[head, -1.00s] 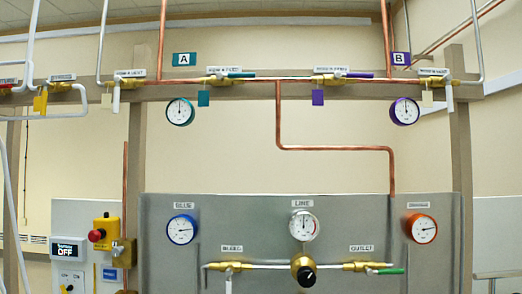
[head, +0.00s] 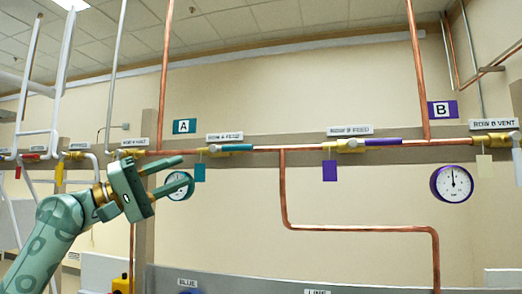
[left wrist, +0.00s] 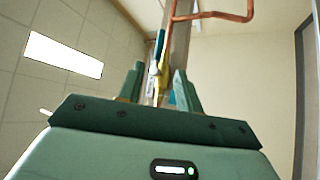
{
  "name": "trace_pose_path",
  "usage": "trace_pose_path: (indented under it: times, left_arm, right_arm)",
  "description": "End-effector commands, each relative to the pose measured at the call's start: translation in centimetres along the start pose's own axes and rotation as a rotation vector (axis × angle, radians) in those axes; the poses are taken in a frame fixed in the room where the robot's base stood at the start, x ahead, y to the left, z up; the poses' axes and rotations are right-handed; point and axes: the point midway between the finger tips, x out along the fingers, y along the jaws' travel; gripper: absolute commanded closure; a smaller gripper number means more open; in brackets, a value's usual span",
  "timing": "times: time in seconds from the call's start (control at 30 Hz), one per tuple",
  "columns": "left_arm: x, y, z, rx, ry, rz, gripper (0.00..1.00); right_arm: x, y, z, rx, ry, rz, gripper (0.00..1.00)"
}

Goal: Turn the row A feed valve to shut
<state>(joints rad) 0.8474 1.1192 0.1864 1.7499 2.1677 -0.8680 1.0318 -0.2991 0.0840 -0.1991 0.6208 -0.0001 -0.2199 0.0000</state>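The row A feed valve (head: 214,150) sits on the copper pipe under the ROW A FEED label (head: 225,137). Its teal lever (head: 237,147) lies along the pipe, pointing right. A teal tag (head: 200,173) hangs below it. My left gripper (head: 184,171) is open and empty, left of the valve, fingers pointing right, apart from the lever in the head view. In the left wrist view, the teal lever (left wrist: 160,44) and brass valve body (left wrist: 154,68) show beyond and between the open fingers (left wrist: 158,88). My right gripper is not in view.
The row B feed valve (head: 347,145), with purple lever and tag, is farther right on the same rail. A row A gauge (head: 177,192) is partly hidden behind my left gripper. A bent copper pipe (head: 284,195) drops from the rail. A grey panel (head: 250,281) stands below.

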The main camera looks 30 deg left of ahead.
Motion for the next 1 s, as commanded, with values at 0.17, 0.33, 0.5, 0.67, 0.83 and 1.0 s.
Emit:
trace_pose_path:
  times: [0.17, 0.33, 0.5, 0.67, 0.83, 1.0]
  left_arm:
    - [2.7, 0.5, -0.1, -0.003, -0.003, 0.004, 0.65]
    - [7.1, 0.7, -0.2, -0.005, -0.002, 0.006, 0.65]
    - [11.4, 0.5, -0.1, -0.005, -0.001, 0.004, 0.65]
    - [14.2, 0.3, -0.2, -0.004, 0.001, 0.003, 0.65]
    - [15.8, 0.0, -0.1, -0.002, 0.001, 0.0, 0.65]
    - [16.0, -0.1, -0.1, -0.001, 0.002, -0.001, 0.65]
  right_arm:
    - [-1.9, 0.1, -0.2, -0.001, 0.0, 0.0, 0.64]
    - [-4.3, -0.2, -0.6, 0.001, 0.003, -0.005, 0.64]
    - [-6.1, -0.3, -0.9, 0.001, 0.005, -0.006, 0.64]
    - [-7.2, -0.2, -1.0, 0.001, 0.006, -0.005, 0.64]
    - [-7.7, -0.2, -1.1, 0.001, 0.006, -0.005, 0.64]
    - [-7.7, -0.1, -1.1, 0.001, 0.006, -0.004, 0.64]
